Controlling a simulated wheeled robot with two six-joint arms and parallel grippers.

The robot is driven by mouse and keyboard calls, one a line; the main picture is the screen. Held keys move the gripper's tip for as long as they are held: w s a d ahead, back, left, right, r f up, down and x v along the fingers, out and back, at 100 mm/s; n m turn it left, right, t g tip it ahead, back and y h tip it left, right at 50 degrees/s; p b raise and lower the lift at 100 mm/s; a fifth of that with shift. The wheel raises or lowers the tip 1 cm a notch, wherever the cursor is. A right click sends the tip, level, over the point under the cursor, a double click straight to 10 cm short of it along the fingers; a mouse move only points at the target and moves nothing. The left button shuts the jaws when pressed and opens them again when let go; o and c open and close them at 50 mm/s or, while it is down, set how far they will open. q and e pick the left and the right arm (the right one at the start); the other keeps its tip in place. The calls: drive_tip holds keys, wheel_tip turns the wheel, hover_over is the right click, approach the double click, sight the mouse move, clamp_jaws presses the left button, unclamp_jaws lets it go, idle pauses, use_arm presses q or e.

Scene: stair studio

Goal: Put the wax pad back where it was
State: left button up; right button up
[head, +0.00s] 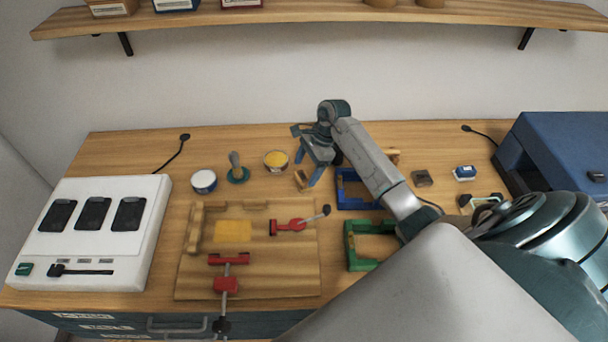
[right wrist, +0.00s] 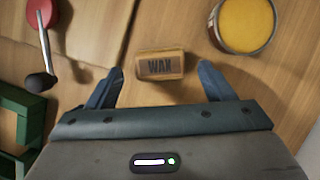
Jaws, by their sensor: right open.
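The wax pad (right wrist: 161,65) is a small tan block with a brown face marked "WAX". In the right wrist view it lies on the wooden table, just ahead of and between my fingertips. In the head view it is a small tan block (head: 301,181) beside my right gripper (head: 312,174). My left gripper is not in view.
An open tin of yellow wax (head: 276,160) stands close to the pad. A wooden board (head: 270,275) with red clamps (head: 288,226) and a yellow square (head: 233,231) lies in front. Blue (head: 352,197) and green (head: 362,263) frames lie to the right. A shelf (head: 330,16) hangs above.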

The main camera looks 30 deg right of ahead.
drive_tip(key=b+v, duration=0.4)
drive_tip(key=v, duration=0.5)
drive_tip(key=shift+d+r, duration=0.15)
drive_tip(key=shift+r, duration=0.15)
drive_tip(key=shift+f, duration=0.15)
